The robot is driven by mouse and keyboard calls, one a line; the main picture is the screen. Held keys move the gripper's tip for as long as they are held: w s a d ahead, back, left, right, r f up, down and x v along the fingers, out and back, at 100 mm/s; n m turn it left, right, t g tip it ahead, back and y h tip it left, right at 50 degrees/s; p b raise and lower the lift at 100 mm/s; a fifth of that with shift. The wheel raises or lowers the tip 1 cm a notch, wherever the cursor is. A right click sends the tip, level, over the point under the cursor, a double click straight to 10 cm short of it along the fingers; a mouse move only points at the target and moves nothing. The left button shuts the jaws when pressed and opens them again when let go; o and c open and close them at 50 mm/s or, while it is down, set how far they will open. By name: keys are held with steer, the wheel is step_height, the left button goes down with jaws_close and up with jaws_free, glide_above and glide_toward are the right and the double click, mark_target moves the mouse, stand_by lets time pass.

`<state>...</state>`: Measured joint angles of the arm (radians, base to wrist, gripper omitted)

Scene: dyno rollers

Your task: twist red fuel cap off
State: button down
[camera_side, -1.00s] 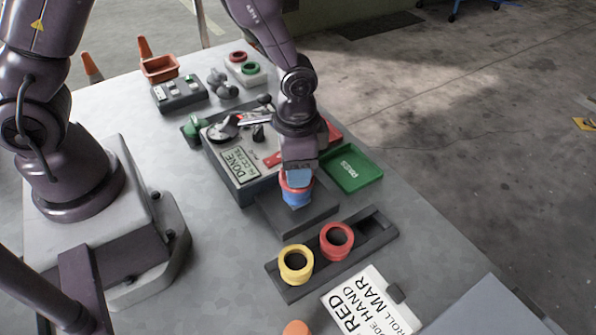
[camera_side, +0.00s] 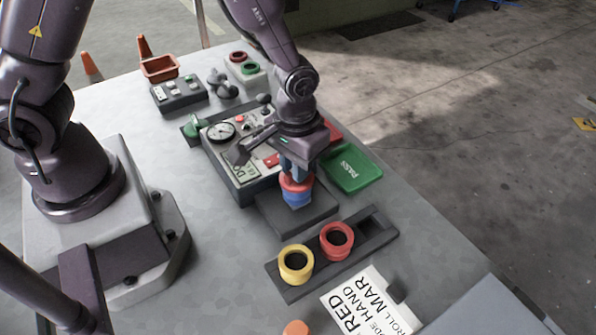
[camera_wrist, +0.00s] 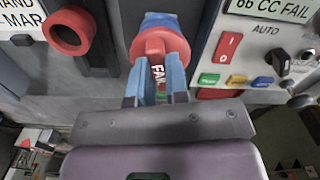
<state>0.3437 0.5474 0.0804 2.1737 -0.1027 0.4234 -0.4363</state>
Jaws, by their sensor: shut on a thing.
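The red fuel cap (camera_side: 296,183) sits on top of a blue cylindrical piece (camera_side: 298,199) on a dark grey block (camera_side: 268,213). In the wrist view the red cap (camera_wrist: 158,45) shows a raised grip, and the blue piece (camera_wrist: 165,20) shows behind it. My gripper (camera_side: 292,168) is above the cap, and its blue fingers (camera_wrist: 160,72) are shut on the cap's grip from both sides. The fingers hide part of the cap. I cannot tell whether the cap has come apart from the blue piece.
A yellow ring (camera_side: 296,264) and a red ring (camera_side: 337,240) stand in a dark rack in front. A green PASS tray (camera_side: 351,168) lies right of the panel with a gauge (camera_side: 221,131). A lettered card (camera_side: 372,303) lies near the front edge.

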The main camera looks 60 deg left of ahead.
steer(key=n, duration=0.3)
steer(key=shift+f, duration=0.1)
steer(key=shift+r, duration=2.9)
steer(key=shift+r, duration=0.15)
